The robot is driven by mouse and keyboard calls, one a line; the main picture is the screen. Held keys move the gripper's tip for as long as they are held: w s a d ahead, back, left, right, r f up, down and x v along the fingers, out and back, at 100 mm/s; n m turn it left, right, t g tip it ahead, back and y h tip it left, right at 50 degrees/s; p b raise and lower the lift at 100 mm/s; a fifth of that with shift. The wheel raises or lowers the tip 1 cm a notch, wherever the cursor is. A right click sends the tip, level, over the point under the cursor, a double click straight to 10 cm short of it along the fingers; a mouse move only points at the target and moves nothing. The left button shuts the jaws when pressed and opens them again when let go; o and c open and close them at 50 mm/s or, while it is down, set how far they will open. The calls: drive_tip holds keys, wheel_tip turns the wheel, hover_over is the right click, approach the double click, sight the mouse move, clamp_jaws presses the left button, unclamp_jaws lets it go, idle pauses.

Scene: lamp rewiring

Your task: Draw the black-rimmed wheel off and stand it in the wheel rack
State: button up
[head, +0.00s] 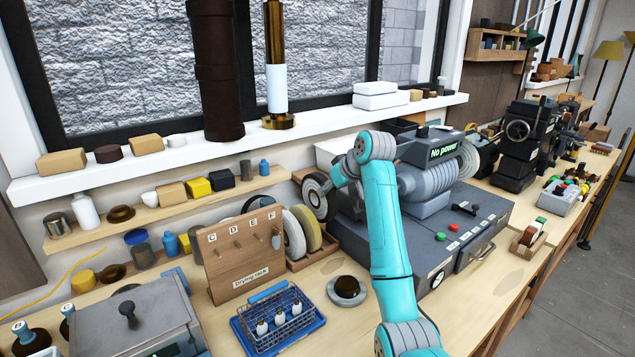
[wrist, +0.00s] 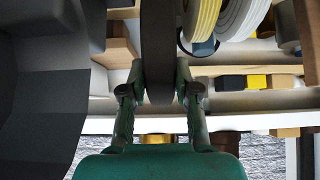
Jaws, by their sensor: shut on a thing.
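The black-rimmed wheel (head: 314,197) stands upright at the left end of the grey grinder (head: 428,185), its pale hubbed face outward. My gripper (wrist: 158,90) is shut on it; in the wrist view the wheel (wrist: 157,50) shows edge-on as a dark band between the two fingers. In the head view my wrist hides the wheel's inner side, so I cannot tell whether it is still on the spindle. The wheel rack (head: 318,256) is a low wooden rack in front and left of the wheel. It holds a white wheel (head: 293,234) and a yellow wheel (head: 307,229).
The drying rack (head: 237,262) stands left of the wheel rack. A blue tray with a wire basket (head: 280,318) and a dark round dish (head: 347,291) are in front. The grinder's sign reads "No power". The shelf (head: 170,207) runs behind.

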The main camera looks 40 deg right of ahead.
sight(332, 212)
drive_tip(key=shift+w+f, duration=0.1)
drive_tip(key=shift+f, duration=4.15)
drive_tip(key=o, duration=1.1)
drive_tip(key=v, duration=1.2)
drive_tip(key=shift+a, duration=0.1)
